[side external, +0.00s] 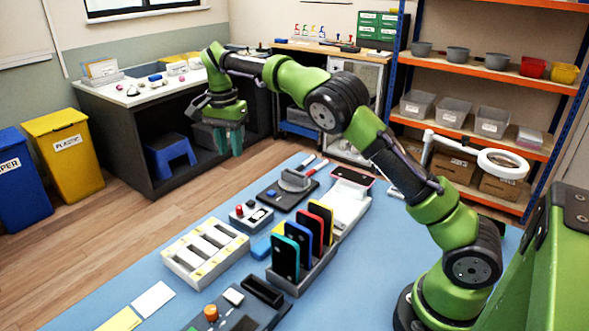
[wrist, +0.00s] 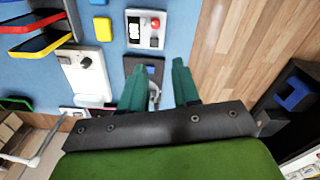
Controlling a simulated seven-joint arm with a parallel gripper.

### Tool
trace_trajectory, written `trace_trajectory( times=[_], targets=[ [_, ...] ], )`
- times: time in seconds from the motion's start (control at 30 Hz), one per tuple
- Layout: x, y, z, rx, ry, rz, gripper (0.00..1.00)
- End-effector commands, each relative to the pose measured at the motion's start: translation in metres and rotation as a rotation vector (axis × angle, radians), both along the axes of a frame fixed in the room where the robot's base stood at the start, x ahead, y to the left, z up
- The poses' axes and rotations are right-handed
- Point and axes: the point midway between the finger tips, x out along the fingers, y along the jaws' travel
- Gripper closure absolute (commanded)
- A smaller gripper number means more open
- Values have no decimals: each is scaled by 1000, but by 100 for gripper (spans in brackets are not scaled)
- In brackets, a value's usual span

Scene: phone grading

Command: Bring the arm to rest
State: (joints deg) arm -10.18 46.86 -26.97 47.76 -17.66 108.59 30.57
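My green arm is stretched out over the blue bench, with my gripper (side external: 229,148) hanging fingers down in the air past the bench's far left edge in the side view. In the wrist view, my gripper (wrist: 158,75) has its two teal fingers apart, with nothing held between them. A dark plate with a grey fixture (side external: 294,181) lies on the bench to the right of my gripper. In the wrist view that dark plate (wrist: 155,66) shows behind the fingers, partly hidden by them.
Several coloured phones stand in a grey rack (side external: 318,268). A white slotted tray (side external: 181,262), a small box with a red button (side external: 239,211) and a pink-edged phone (side external: 352,176) are also on the bench. A ring lamp (side external: 503,163) stands at right. Air around my gripper is clear.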

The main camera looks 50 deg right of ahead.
Motion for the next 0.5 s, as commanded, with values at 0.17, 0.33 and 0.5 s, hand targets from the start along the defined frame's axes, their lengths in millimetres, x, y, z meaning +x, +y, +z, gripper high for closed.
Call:
trace_trajectory(
  times=[0.17, 0.33, 0.5],
  targets=[
    [-22, -13, -14, 27, -13, 178, 69],
    [-65, -12, 5, 82, -111, 369, 69],
    [-122, 3, 25, 108, -240, 557, 69]
  ],
)
